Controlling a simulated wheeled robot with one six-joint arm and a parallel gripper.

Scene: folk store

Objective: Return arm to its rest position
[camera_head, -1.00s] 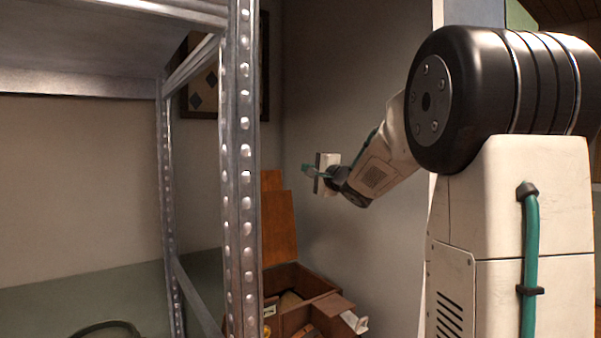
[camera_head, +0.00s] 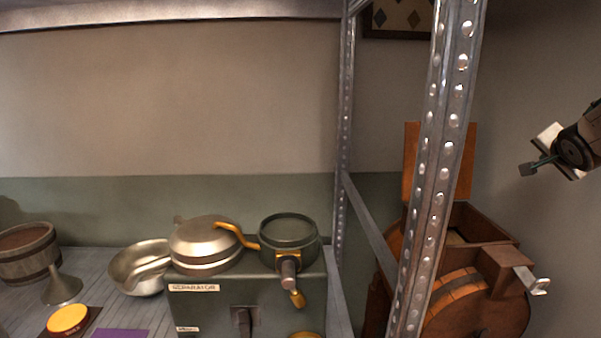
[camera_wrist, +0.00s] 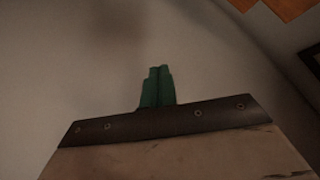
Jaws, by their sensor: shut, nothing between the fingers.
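The wall beside my gripper is bare.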

